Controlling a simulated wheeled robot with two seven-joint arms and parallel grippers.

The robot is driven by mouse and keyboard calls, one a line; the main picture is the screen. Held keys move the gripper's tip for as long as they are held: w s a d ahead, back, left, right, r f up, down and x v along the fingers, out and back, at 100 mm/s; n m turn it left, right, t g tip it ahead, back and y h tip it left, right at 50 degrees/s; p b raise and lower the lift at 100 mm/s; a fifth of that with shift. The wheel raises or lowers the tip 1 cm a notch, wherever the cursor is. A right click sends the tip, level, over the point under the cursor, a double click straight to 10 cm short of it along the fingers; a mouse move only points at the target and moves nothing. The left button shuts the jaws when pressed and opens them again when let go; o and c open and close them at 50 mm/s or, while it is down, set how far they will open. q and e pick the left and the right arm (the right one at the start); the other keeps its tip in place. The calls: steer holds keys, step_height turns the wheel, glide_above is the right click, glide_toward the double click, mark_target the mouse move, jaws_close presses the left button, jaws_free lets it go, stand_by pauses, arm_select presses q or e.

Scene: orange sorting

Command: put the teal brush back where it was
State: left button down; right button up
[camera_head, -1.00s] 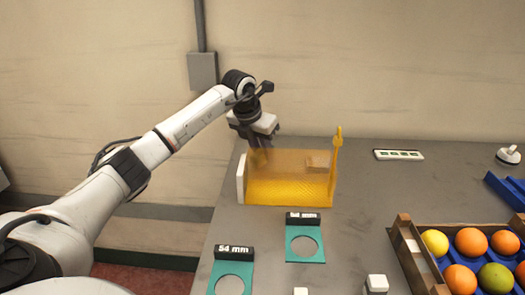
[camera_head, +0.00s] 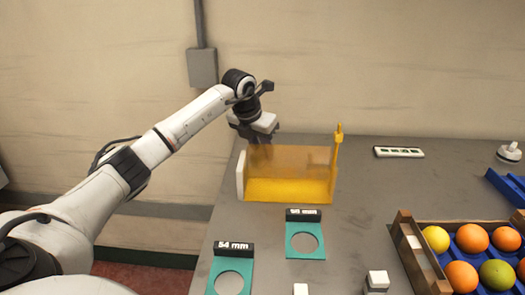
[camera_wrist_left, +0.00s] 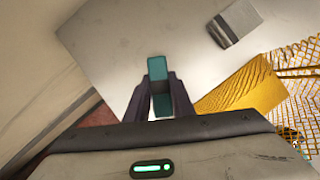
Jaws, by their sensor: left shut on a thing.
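My left gripper (camera_head: 262,142) is behind the top left of an amber see-through panel (camera_head: 290,160) at the back of the table. In the left wrist view, my left gripper (camera_wrist_left: 160,90) is shut on the teal brush (camera_wrist_left: 158,68), whose teal end shows between and beyond the fingertips. The rest of the brush is hidden by the gripper. In the head view the brush cannot be made out behind the panel. My right gripper is not in view.
A yellow post (camera_head: 338,145) stands at the panel's right end and a white piece (camera_head: 240,173) at its left. Yellow mesh (camera_wrist_left: 250,85) is close right in the wrist view. Teal ring gauges (camera_head: 304,252) and a fruit crate (camera_head: 403,235) are in front.

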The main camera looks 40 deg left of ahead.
arm_select(q)
steer(key=shift+f, duration=0.55)
steer(key=c, duration=1)
jaws_free()
steer(key=shift+c, duration=0.2)
steer(key=shift+r+p, duration=1)
steer(key=shift+r, duration=0.4)
steer(key=shift+r+p, duration=1.35)
steer(key=shift+r, duration=0.15)
steer(key=shift+r+p, duration=0.75)
steer(key=shift+r, duration=0.4)
